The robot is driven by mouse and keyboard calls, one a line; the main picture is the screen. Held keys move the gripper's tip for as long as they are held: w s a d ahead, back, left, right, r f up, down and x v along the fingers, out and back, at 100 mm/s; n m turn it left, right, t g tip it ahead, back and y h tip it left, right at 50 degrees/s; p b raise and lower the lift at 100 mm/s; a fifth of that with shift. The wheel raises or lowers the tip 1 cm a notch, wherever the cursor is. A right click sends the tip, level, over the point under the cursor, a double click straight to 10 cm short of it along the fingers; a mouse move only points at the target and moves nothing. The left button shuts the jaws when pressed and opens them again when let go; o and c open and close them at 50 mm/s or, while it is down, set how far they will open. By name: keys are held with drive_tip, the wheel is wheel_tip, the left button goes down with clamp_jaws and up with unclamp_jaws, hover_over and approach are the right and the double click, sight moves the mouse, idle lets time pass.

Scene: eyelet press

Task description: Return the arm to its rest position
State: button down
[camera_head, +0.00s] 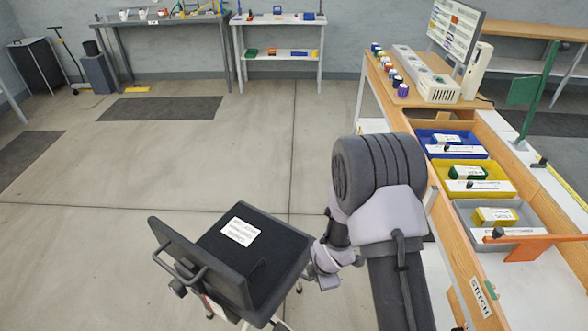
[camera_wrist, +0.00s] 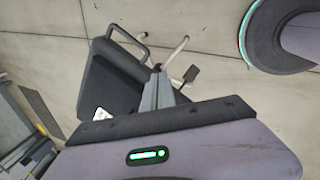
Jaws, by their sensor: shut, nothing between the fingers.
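My arm (camera_head: 375,200) rises in the lower middle of the head view, its thick dark joint uppermost, folded beside the workbench. Its wrist end hangs low, just right of a black chair-like piece in the picture; the fingers cannot be made out there. In the wrist view my gripper (camera_wrist: 160,75) shows as narrow grey fingers, shut together with nothing between them. They point toward the floor and overlap the black chair (camera_wrist: 108,75) in the picture. I cannot tell the gap between them.
The black chair (camera_head: 265,250) has a handled back and a white label on its seat. The workbench (camera_head: 455,250) on the right bears blue, yellow and grey bins and an orange bar (camera_head: 520,241). Open floor (camera_head: 250,150) lies ahead and left.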

drive_tip(key=s+d+r+m+t+b, duration=0.1)
drive_tip(key=s+d+r+m, duration=0.1)
drive_tip(key=r+m, duration=0.8)
drive_tip(key=s+d+r+m, duration=0.2)
drive_tip(key=s+r+m, duration=0.1)
drive_tip(key=r, duration=1.2)
drive_tip(key=s+a+r+m, duration=0.1)
drive_tip(key=s+r+m, duration=0.4)
drive_tip(key=s, duration=0.3)
drive_tip(key=s+r+m+t+y+b, duration=0.1)
drive_tip(key=s+r+m, duration=0.5)
drive_tip(key=s+m, duration=0.1)
drive_tip(key=shift+s+a+t, duration=0.3)
drive_tip(key=shift+s+a, duration=0.05)
drive_tip(key=shift+s, duration=0.55)
drive_tip(key=shift+r, duration=0.1)
